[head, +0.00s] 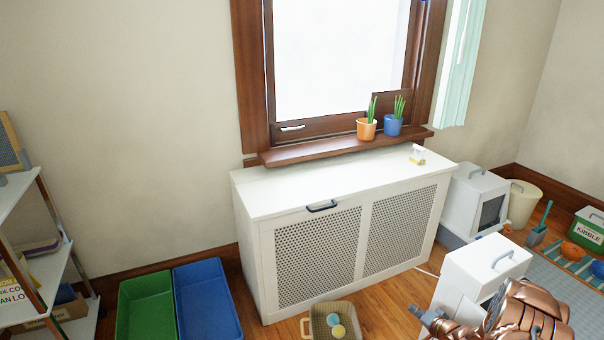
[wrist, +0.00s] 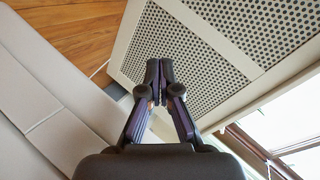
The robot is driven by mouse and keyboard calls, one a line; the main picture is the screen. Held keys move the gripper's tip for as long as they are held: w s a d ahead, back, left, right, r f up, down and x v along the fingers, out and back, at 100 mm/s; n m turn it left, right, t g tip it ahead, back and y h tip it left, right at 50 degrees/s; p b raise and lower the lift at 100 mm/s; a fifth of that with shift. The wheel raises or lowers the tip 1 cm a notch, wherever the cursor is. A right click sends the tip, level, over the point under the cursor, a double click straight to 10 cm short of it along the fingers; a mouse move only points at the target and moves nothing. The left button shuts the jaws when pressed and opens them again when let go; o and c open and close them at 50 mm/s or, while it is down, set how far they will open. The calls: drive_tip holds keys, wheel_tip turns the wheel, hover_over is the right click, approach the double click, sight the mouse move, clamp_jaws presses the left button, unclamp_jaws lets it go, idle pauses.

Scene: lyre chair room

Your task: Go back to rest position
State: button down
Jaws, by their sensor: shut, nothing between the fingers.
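My gripper (wrist: 158,70) shows in the wrist view with its two dark fingertips together and nothing between them. Beyond it, at an angle, is the perforated front of the white radiator cabinet (wrist: 210,75). In the head view, my copper-coloured arm is at the bottom right, and the cabinet (head: 330,180) stands in the middle under the window. I cannot make out the fingertips clearly in the head view.
A green bin (head: 145,306) and a blue bin (head: 206,300) stand left of the cabinet. A basket (head: 318,322) with balls is on the floor in front. A white unit (head: 484,262) stands beside my arm. Two potted plants (head: 366,128) (head: 392,125) sit on the sill.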

wheel_tip(320, 180, up, 20)
drive_tip(key=w+n+g+h+p, duration=0.1)
drive_tip(key=n+g+h+p, duration=0.15)
drive_tip(key=p, duration=0.45)
drive_tip(key=s+a+r+n+g+h+p, duration=0.15)
drive_tip(key=s+r+p, duration=0.3)
drive_tip(key=r, duration=0.55)
drive_tip(key=s+a+r+g+h+p, duration=0.1)
drive_tip(key=s+a+r+g+p, duration=0.3)
drive_tip(key=r, duration=0.7)
drive_tip(key=s+a+r+n+g+p, duration=0.1)
drive_tip(key=s+a+r+g+p, duration=0.1)
drive_tip(key=s+a+r+p, duration=0.3)
drive_tip(key=s+a+r+n+g+y+p, duration=0.1)
drive_tip(key=s+a+r+p, duration=0.3)
drive_tip(key=s+r, duration=1)
drive_tip(key=s+a+r+n+g+p, duration=0.2)
drive_tip(key=s+a+r+p, duration=0.3)
drive_tip(key=s, duration=1.8)
wheel_tip(320, 180, up, 4)
drive_tip(key=shift+a+r+g+p, duration=0.15)
drive_tip(key=shift+a+g+p, duration=0.15)
drive_tip(key=shift+a+g, duration=0.15)
